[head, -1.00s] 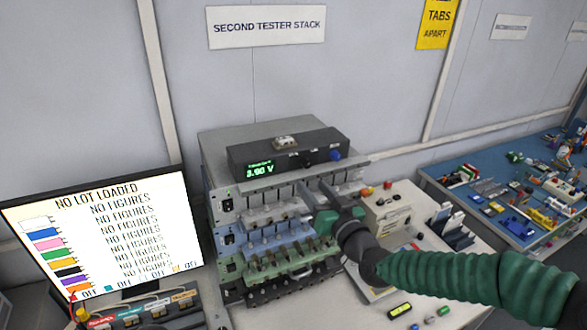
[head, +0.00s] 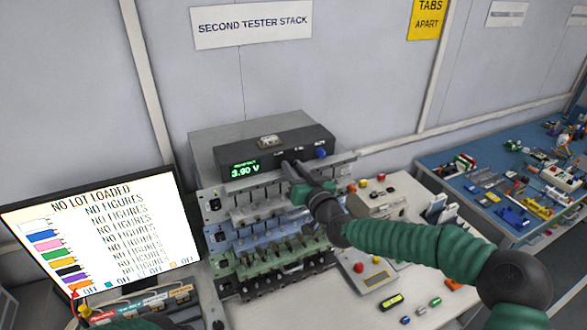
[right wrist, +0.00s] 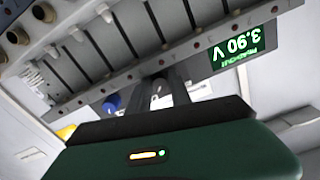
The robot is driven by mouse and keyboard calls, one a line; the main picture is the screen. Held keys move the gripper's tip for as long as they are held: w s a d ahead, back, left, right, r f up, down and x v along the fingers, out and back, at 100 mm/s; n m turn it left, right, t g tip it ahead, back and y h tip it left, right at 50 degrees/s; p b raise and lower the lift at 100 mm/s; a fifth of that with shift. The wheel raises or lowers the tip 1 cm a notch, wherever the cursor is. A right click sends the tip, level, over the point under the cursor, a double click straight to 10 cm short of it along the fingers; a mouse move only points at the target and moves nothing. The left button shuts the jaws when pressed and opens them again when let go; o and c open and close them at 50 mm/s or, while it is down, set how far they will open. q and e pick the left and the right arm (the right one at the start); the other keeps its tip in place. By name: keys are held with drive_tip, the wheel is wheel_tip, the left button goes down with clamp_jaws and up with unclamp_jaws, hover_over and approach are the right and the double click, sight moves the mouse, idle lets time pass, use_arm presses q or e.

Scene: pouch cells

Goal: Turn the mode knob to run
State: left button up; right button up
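A black box (head: 262,150) with a green display reading 3.90 V (head: 245,169) sits on top of the tester stack. A blue knob (head: 321,152) is at the right of its front; it also shows in the right wrist view (right wrist: 112,103). My right gripper (head: 289,164) is at the box's front face, between the display and the blue knob. It covers the spot where a dark knob showed earlier. In the right wrist view the fingers (right wrist: 163,84) reach the panel edge, close together at the tips; whether they grip anything is hidden. I cannot read the knob labels.
Below the box are racks of cell holders (head: 270,235). A monitor (head: 100,235) reading NO LOT LOADED stands at left. A beige box (head: 378,204) with buttons and a red-button panel (head: 368,272) lie right, under my right arm. A blue bench (head: 490,185) is farther right.

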drive_tip(key=shift+d, duration=0.45)
clamp_jaws()
drive_tip(key=shift+a, duration=0.25)
drive_tip(key=shift+n+b, duration=0.3)
drive_tip(key=shift+b, duration=0.1)
drive_tip(key=shift+n+b, duration=0.5)
drive_tip(key=shift+b, duration=0.2)
drive_tip(key=n+b, duration=0.2)
drive_tip(key=b, duration=0.1)
drive_tip(key=shift+n+b, duration=0.4)
use_arm(q)
drive_tip(key=s+b+x, duration=0.2)
drive_tip(key=b+x, duration=0.1)
drive_tip(key=x, duration=0.5)
drive_tip(key=shift+w+d+f, duration=0.15)
drive_tip(key=shift+d+f, duration=0.05)
drive_tip(key=shift+f, duration=0.35)
use_arm(e)
drive_tip(key=shift+r+n, duration=0.25)
drive_tip(key=shift+n, duration=1.15)
